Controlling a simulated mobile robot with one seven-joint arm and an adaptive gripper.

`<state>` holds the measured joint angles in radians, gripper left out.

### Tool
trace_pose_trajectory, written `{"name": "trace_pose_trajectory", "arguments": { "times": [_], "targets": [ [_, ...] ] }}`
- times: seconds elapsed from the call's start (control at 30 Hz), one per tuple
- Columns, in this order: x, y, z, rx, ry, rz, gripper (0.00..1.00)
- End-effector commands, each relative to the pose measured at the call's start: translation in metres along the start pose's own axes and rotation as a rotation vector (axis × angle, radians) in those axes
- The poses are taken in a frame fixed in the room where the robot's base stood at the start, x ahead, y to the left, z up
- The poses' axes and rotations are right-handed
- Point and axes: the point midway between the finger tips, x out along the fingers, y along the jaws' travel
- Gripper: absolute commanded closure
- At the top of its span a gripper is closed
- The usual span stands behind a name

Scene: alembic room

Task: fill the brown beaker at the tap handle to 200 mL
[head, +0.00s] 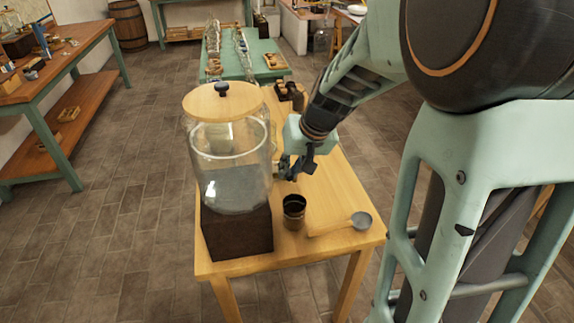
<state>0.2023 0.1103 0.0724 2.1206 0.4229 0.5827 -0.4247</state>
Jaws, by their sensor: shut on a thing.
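The brown beaker (294,212) stands upright on the wooden table, just right of the dark base under the large glass jar (229,165). Its inside looks dark, and I cannot read a level or marks on it. The jar has a wooden lid with a dark knob and holds clear liquid. My gripper (291,175) is at the jar's right side, above and behind the beaker and apart from it. It is shut on what appears to be the tap handle, which the fingers mostly hide. I cannot see whether liquid runs from the tap.
A green table (262,62) with glassware is behind. A workbench (62,80) stands at the left, with open tiled floor between.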

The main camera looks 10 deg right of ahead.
Motion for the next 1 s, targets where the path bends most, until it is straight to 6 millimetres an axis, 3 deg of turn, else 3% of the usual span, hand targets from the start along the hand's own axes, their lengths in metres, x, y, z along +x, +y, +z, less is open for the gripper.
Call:
{"name": "trace_pose_trajectory", "arguments": {
  "times": [0.6,1.0],
  "targets": [
    [-0.0001,0.0089,-0.0018,-0.172,-0.036,-0.072,1.0],
    [-0.0018,0.0056,-0.0014,-0.141,-0.031,-0.058,1.0]
  ]
}}
